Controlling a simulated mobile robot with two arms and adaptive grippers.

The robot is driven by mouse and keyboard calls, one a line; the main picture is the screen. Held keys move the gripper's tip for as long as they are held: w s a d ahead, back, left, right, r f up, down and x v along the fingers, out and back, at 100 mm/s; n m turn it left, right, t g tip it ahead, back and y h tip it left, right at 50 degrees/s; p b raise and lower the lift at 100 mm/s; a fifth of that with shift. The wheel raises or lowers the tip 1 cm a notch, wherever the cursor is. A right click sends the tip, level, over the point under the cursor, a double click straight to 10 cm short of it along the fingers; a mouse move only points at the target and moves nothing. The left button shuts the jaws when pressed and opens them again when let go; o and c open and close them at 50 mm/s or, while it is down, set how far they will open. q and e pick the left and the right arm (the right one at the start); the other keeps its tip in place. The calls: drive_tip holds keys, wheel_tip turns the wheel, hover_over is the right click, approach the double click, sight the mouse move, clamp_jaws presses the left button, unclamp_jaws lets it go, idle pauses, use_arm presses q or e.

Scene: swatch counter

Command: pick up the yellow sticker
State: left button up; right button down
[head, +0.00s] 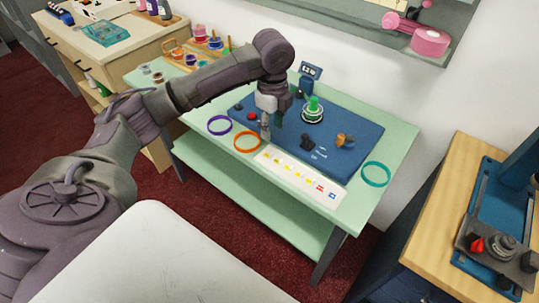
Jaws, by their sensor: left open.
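A white strip (294,182) lies along the front of the pale green table. It carries several small yellow stickers (297,173) in its left and middle part, and red and blue marks at its right end. They are too small to tell their exact shape. My left gripper (265,136) points down near the strip's left end, beside the right edge of an orange ring (246,142). It is open and seems to hold nothing. The gap between its fingertips and the table cannot be judged. My right gripper is out of view.
A blue mat (345,162) behind the strip bears a green spool (313,110), a black device and small tools. A purple ring (219,125) lies left, a teal ring (376,174) right. Paint pots (198,32) stand at the back left. A wooden table (449,190) stands right.

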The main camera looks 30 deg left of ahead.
use_arm(q)
drive_tip(key=a+r, duration=0.2)
hover_over(270, 157)
drive_tip(key=f, duration=0.5)
drive_tip(key=a+f, duration=0.1)
drive_tip(key=f, duration=0.1)
drive_tip(key=shift+w+f, duration=0.1)
drive_tip(key=shift+f, duration=0.1)
drive_tip(key=shift+w+d+f+p, duration=0.15)
drive_tip(key=shift+f+p, duration=0.15)
drive_tip(key=shift+f, duration=1.3)
drive_tip(key=shift+w+d+f+p, duration=0.15)
drive_tip(key=shift+f+p, duration=0.1)
drive_tip(key=shift+f, duration=1.3)
drive_tip(key=shift+s, duration=0.1)
drive_tip(key=c, duration=0.8)
